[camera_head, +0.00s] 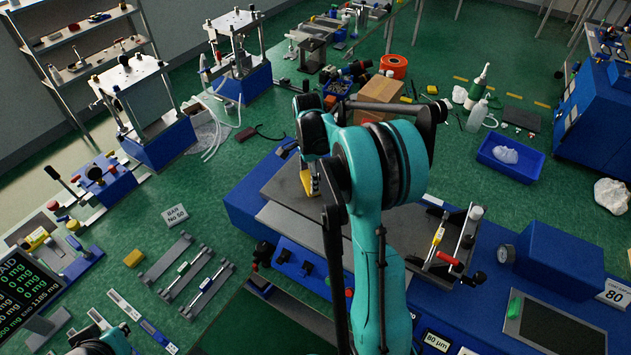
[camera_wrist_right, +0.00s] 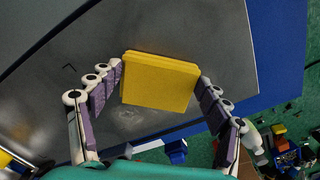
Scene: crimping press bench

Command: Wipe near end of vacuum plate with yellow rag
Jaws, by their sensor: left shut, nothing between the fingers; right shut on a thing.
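The yellow rag (camera_wrist_right: 160,82) is a thick folded pad between the two fingers of my right gripper (camera_wrist_right: 161,88). In the head view only a yellow sliver of the rag (camera_head: 307,184) shows beside my right gripper (camera_head: 311,172). The grey vacuum plate (camera_head: 284,192) lies on a blue base, largely covered by my right arm; it fills much of the right wrist view (camera_wrist_right: 200,32). The rag is over the plate; whether it touches is unclear. A pale smudge (camera_wrist_right: 124,115) marks the plate beside the rag. My left gripper (camera_head: 92,346) shows only partly at the bottom-left edge, its fingertips hidden.
A blue gauge box (camera_head: 556,262) is further right. A cardboard box (camera_head: 379,99) and orange spool (camera_head: 393,67) lie behind. Slotted bars (camera_head: 208,290) lie to the left.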

